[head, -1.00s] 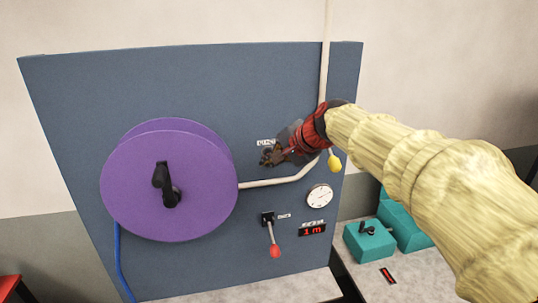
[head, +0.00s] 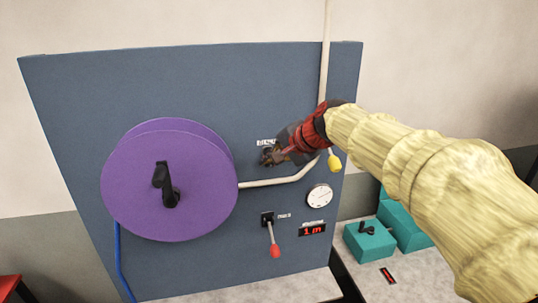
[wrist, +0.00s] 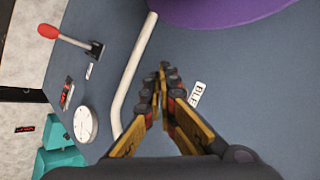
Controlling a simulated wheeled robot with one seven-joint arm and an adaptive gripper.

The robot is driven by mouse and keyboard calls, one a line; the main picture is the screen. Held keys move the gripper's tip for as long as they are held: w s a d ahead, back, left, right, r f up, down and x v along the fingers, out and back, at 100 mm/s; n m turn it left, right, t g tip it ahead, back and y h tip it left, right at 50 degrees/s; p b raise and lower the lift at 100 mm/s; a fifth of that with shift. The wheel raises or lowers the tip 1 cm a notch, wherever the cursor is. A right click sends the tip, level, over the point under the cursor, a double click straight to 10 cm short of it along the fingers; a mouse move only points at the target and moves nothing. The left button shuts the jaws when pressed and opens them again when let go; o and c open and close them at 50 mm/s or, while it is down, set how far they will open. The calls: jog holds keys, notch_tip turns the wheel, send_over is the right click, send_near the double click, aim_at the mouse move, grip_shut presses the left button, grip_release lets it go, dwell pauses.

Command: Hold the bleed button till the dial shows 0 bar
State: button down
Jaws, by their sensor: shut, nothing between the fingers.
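My gripper (head: 270,158) is shut and empty at the blue-grey panel, just below the bleed label (head: 265,142). In the wrist view its fingertips (wrist: 165,68) meet beside the label (wrist: 197,94), which is partly covered and reads "BLE". The bleed button itself is hidden behind the fingers, so I cannot tell whether they touch or press it. The round white dial (head: 320,196) sits on the panel below and right of the gripper. It also shows in the wrist view (wrist: 86,124), but its needle is too small to read.
A purple reel (head: 135,190) with a black crank is at left. A white pipe (head: 275,183) bends below the gripper, near a yellow-knobbed handle (head: 334,162). A red-knobbed lever (head: 274,250) and a red display (head: 312,230) sit lower. Teal boxes (head: 370,242) stand at right.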

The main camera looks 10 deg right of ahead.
jog(key=shift+w, duration=0.15)
jog(key=shift+w, duration=0.25)
jog(key=shift+w, duration=0.45)
dwell(0.7)
jog(key=shift+s, duration=0.2)
dwell(2.1)
jog(key=shift+s+b, duration=0.3)
jog(key=shift+s, duration=0.45)
jog(key=shift+s+d+b, duration=0.1)
jog(key=shift+s+b, duration=0.9)
jog(key=shift+s, duration=1.5)
dwell(0.4)
